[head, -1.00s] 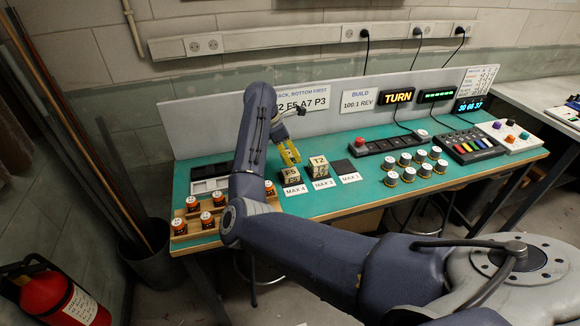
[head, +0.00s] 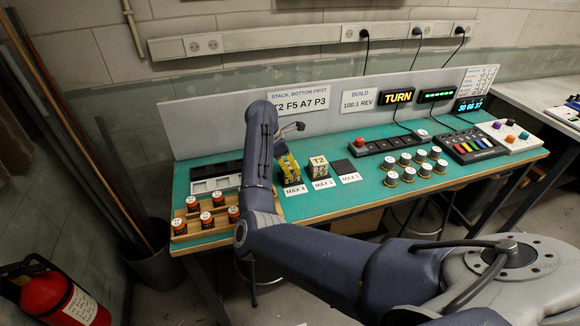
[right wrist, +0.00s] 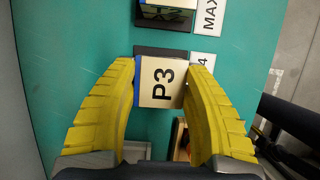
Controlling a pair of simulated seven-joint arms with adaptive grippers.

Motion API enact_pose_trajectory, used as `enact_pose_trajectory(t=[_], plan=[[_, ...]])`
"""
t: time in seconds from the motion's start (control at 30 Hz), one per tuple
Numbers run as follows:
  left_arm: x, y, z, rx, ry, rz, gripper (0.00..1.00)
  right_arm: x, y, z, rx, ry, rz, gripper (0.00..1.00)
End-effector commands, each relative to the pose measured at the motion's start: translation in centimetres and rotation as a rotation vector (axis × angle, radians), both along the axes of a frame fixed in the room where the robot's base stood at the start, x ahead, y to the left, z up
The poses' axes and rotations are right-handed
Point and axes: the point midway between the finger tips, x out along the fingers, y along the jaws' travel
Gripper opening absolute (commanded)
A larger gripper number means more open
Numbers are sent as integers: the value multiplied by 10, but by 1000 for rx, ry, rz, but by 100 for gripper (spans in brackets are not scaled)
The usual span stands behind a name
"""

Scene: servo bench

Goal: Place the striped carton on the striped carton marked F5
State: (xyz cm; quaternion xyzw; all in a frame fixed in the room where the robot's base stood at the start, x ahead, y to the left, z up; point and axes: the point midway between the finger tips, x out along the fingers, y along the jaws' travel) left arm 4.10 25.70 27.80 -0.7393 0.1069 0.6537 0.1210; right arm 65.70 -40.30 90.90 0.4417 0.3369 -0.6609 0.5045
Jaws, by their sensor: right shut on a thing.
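My right gripper (head: 288,163) is over the left pad of the row, with its yellow fingers low at the MAX 4 label. In the right wrist view its fingers (right wrist: 163,95) are shut on a carton (right wrist: 160,82) whose pale top reads P3, with a blue edge on its left. The F5 carton is hidden beneath the held carton and the gripper. I cannot tell whether the held carton touches it. A T2 carton (head: 319,168) stands on the middle pad to the right. My left gripper is not in view.
The right pad (head: 342,167) at MAX 1 is empty. A wooden rack (head: 194,233) with orange cans sits at the front left. Black and white trays (head: 214,184) lie behind it. Several silver-topped cans (head: 408,174) stand to the right. A sign (head: 303,102) reads T2 F5 A7 P3.

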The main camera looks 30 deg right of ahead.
Motion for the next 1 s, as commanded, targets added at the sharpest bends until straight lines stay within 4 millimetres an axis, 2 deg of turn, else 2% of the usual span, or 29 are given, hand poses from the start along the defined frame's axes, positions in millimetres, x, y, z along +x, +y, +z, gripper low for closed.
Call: enact_pose_trajectory(t=[0.1, 0.13, 0.3, 0.67, 0.77, 1.0], plan=[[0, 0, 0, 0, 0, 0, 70, 0, 0, -3, -1, 2, 1, 18], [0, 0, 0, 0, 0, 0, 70, 0, 0, -3, -1, 2, 1, 51], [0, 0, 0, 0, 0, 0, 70, 0, 0, -3, 0, 0, 0, 69], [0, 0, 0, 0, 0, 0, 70, 1, 2, 4, 1, -1, 0, 69], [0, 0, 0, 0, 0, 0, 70, 3, 7, 15, 2, -4, 0, 69], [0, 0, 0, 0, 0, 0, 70, 7, 22, 54, 2, -4, 0, 69]])
